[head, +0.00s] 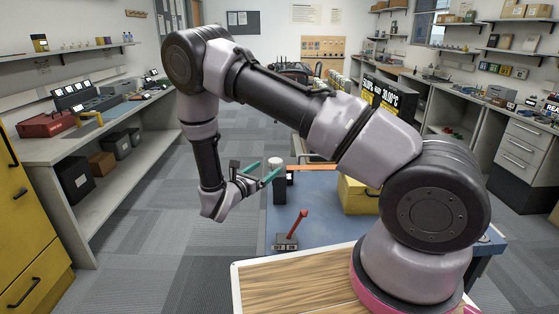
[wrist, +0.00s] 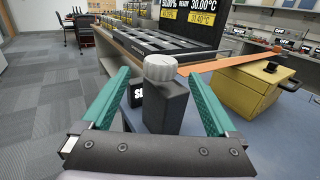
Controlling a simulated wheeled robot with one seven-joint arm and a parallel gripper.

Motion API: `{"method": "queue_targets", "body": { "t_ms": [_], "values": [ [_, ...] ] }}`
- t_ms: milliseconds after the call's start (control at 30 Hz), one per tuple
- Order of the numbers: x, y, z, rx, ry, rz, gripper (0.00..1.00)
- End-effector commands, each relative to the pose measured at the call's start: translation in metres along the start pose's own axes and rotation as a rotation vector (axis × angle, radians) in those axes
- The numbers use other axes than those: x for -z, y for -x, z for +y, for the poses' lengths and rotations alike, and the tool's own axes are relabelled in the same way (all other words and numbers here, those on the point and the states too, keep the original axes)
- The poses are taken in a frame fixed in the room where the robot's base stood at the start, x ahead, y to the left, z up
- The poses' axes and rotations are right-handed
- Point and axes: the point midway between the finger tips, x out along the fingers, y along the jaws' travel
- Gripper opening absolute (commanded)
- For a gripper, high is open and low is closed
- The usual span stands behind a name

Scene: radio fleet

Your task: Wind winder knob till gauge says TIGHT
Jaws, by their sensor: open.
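The winder knob (wrist: 160,67), white and ribbed, sits on top of an upright black block (wrist: 166,105) on the blue table. In the head view the knob (head: 275,161) shows just beyond my gripper (head: 265,172). A small dark gauge (wrist: 138,93) stands behind the block at its left; white letters starting "S" show, and the block hides the rest. My gripper (wrist: 161,80) is open, its two teal fingers apart on either side of the knob and block. In the wrist view there are visible gaps between fingers and knob; I cannot tell the exact depth.
An orange strip (wrist: 235,62) runs right from near the winder, past a yellow box (wrist: 248,88). Behind the knob is a dark slotted tray (wrist: 155,42) below a display board (wrist: 190,20). A red lever (head: 298,224) stands on the near blue table (head: 323,235).

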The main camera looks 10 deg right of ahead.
Motion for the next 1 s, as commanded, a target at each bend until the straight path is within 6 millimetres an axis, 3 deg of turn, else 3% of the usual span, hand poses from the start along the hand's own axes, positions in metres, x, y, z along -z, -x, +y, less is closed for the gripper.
{"method": "queue_targets", "body": {
  "t_ms": [200, 400, 600, 867, 900, 1000],
  "values": [
    [-0.001, -0.044, -0.002, 0.008, -0.003, 0.001, 0.94],
    [-0.001, -0.076, -0.002, 0.006, -0.003, 0.001, 0.94],
    [-0.001, -0.091, -0.001, 0.004, -0.003, 0.001, 0.94],
    [-0.001, -0.092, -0.001, 0.003, -0.003, 0.001, 0.94],
    [-0.001, -0.092, -0.001, 0.003, -0.003, 0.001, 0.90],
    [-0.001, -0.092, -0.001, 0.004, -0.003, 0.001, 0.52]
  ]
}}
